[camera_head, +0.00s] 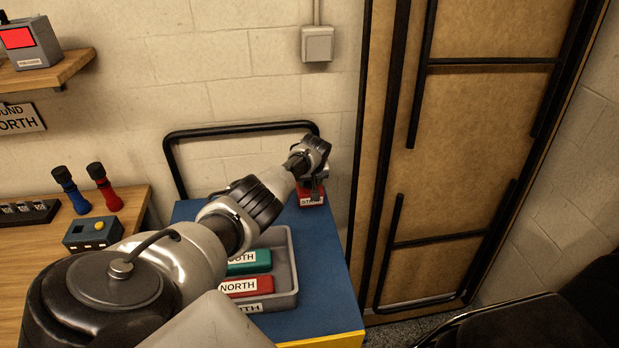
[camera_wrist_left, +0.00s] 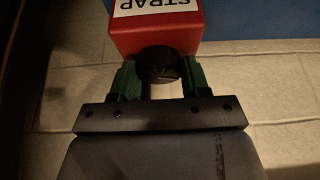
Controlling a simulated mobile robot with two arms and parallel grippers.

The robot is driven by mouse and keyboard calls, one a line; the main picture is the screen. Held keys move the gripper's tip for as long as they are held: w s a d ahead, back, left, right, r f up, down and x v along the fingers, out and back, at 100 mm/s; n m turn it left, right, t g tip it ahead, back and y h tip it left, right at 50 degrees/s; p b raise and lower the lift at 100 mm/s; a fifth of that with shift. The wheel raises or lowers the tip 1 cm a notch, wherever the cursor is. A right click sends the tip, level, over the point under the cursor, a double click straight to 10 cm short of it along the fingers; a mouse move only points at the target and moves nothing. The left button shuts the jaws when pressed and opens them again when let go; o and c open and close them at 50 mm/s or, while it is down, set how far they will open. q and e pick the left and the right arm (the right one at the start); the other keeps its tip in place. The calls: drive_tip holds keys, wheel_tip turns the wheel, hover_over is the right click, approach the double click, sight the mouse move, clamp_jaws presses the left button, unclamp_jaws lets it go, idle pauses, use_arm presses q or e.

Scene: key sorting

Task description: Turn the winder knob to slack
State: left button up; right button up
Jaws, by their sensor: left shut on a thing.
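The winder is a red box labelled STRAP (camera_head: 311,198) at the far right corner of the blue-topped surface, partly behind my left gripper. It shows at the top of the left wrist view (camera_wrist_left: 180,38). Its round black knob (camera_wrist_left: 161,65) sticks out from the box toward my gripper. My left gripper (camera_wrist_left: 160,82) has its green-padded fingers on both sides of the knob, shut on it. In the head view my left gripper (camera_head: 316,188) is small and mostly hidden by its own wrist. My right gripper is not in view.
A grey tray (camera_head: 288,238) with a green block (camera_head: 248,262) and a red NORTH block (camera_head: 246,286) lies under my arm. A black rail (camera_head: 240,129) stands behind the blue surface (camera_head: 335,275). A tall brown cabinet (camera_head: 475,130) is close on the right.

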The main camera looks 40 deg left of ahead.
use_arm(q)
drive_tip(key=shift+w+f+n+b, duration=0.1)
drive_tip(key=shift+n+b, duration=0.4)
drive_tip(key=shift+n, duration=0.5)
drive_tip(key=shift+n+g+y+b, duration=0.4)
drive_tip(key=shift+n+g+b, duration=0.2)
drive_tip(key=shift+n+b, duration=0.25)
drive_tip(key=shift+f+n+g+b, duration=0.1)
drive_tip(key=shift+n+g+b, duration=0.3)
drive_tip(key=shift+n+b, duration=0.8)
drive_tip(key=shift+r+n+g+b, duration=0.25)
drive_tip(key=shift+n+g+b, duration=0.15)
drive_tip(key=shift+n+b, duration=0.8)
drive_tip(key=o, duration=0.9)
